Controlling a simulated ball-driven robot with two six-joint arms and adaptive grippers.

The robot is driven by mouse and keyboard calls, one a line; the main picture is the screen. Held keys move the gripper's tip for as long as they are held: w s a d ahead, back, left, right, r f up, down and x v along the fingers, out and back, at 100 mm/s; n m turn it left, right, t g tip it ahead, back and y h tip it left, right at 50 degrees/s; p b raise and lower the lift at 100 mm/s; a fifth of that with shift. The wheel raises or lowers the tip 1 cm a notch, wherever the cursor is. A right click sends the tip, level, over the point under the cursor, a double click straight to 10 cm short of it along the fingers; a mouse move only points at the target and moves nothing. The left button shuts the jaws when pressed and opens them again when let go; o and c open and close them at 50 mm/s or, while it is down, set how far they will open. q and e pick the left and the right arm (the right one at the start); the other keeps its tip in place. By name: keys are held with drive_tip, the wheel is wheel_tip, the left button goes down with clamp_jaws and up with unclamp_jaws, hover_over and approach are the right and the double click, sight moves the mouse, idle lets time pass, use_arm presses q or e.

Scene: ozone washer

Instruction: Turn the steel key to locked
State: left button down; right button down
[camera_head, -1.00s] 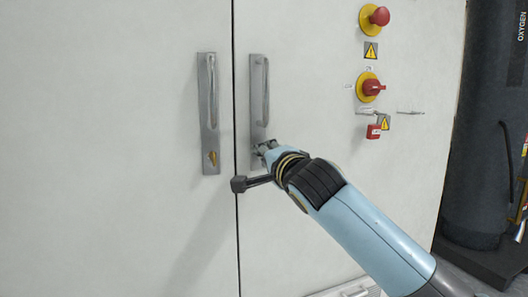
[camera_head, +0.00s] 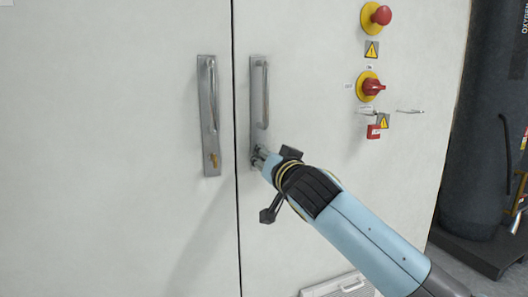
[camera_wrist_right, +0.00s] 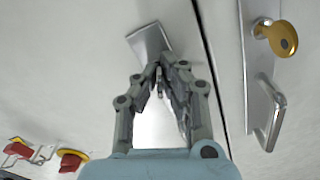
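The right door's steel handle plate (camera_head: 257,80) has my right gripper (camera_head: 258,158) at its lower end. In the right wrist view, my right gripper (camera_wrist_right: 160,72) has its fingers drawn together on a small grey piece, the steel key (camera_wrist_right: 159,84), in front of the plate (camera_wrist_right: 150,42). The fingers hide most of the key, so its exact angle cannot be told. A brass key (camera_head: 213,160) sits in the left door's handle plate (camera_head: 206,70) and also shows in the right wrist view (camera_wrist_right: 284,38). My left gripper is not in view.
The right door carries a red emergency button (camera_head: 381,15), a red rotary switch (camera_head: 374,87) and a red padlock (camera_head: 373,132). A dark cylinder (camera_head: 485,120) stands at the right.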

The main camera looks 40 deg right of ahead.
drive_tip(key=shift+n+p, duration=0.7)
drive_tip(key=shift+n, duration=1.5)
drive_tip(key=c, duration=1.5)
unclamp_jaws()
